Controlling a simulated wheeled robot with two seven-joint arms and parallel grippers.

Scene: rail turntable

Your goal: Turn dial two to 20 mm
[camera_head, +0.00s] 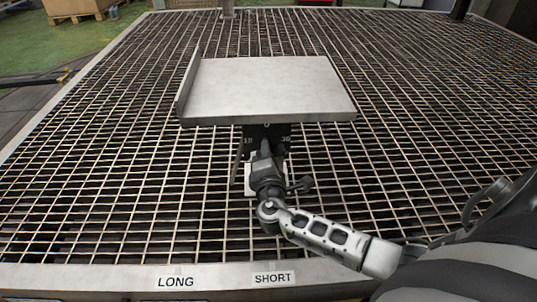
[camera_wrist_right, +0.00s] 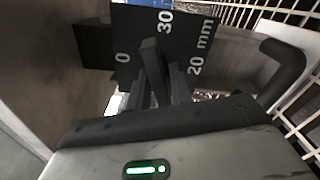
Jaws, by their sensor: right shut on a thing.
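A black dial plate (camera_wrist_right: 185,22) with white marks "0", "30" and "20 mm" fills the upper middle of the right wrist view. In the head view, the dial plate (camera_head: 284,131) sits under the front edge of a metal shelf, partly hidden by my right gripper. The dark bar-shaped knob (camera_wrist_right: 152,52) stands in front of the plate, between the fingers. Its exact setting is hard to tell. My right gripper (camera_wrist_right: 155,88) is shut on the knob; in the head view, the right gripper (camera_head: 265,150) reaches up to the dial. My left gripper is not in view.
The light metal shelf (camera_head: 265,85) with a raised left edge overhangs the dial. A wire grid (camera_head: 130,150) spreads all around. Labels "LONG" (camera_head: 175,282) and "SHORT" (camera_head: 272,279) are on the front rim. A dark bent handle (camera_wrist_right: 287,70) is at right in the wrist view.

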